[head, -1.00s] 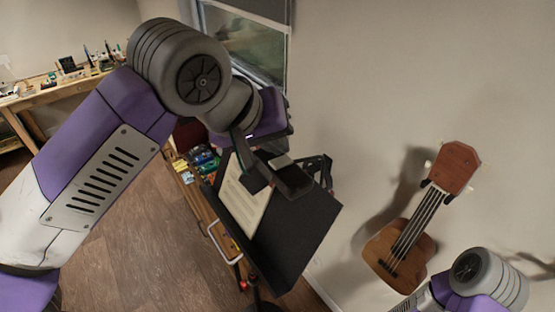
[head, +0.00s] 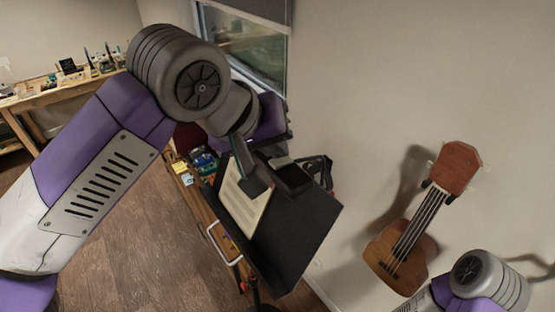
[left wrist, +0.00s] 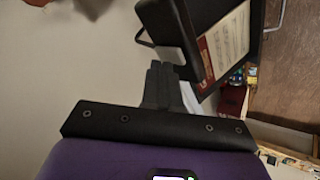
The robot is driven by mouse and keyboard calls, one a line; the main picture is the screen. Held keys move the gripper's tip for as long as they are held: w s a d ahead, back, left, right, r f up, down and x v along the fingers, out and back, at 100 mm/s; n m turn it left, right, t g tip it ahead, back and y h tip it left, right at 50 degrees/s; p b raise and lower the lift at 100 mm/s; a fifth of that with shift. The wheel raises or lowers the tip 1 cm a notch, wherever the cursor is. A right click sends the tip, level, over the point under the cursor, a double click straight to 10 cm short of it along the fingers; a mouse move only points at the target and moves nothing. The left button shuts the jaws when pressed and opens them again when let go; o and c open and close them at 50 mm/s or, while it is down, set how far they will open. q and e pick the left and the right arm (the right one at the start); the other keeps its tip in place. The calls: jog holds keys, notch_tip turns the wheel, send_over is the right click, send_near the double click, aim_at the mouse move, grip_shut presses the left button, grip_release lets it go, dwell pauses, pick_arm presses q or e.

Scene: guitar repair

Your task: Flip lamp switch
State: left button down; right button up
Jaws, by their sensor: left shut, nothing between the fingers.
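A black music stand (head: 305,230) holds a cream music sheet (head: 243,208) in the middle of the head view. A small black box-shaped piece (head: 293,179), which looks like the lamp's head, sits at the stand's upper part. In the left wrist view this black box with a pale grey face (left wrist: 172,54) is just beyond my fingertips. My left gripper (left wrist: 160,72) is shut and empty, its fingers together and pointing at the box. I cannot tell whether they touch it. No switch can be made out. My right gripper is out of view; only part of that arm shows at lower right.
A ukulele (head: 405,240) hangs on the wall right of the stand. A low wooden shelf with coloured items (head: 203,160) is behind the stand. A workbench with tools (head: 60,92) stands at the far left. Wooden floor (head: 140,240) is clear left of the stand.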

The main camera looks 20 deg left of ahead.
aim_at(280, 161)
pick_arm(q)
jog(key=shift+f, duration=0.25)
jog(key=shift+r, duration=0.15)
dwell(0.3)
jog(key=shift+w+r+p, duration=0.1)
jog(key=shift+r+p, duration=0.4)
jog(key=shift+p, duration=0.05)
jog(key=shift+d, duration=0.1)
notch_tip(280, 161, up, 2)
jog(key=shift+w+d+r+p, duration=0.15)
jog(key=shift+r+p, duration=0.1)
jog(key=shift+p, duration=0.85)
jog(key=shift+w+r, duration=0.15)
jog(key=shift+r, duration=1.05)
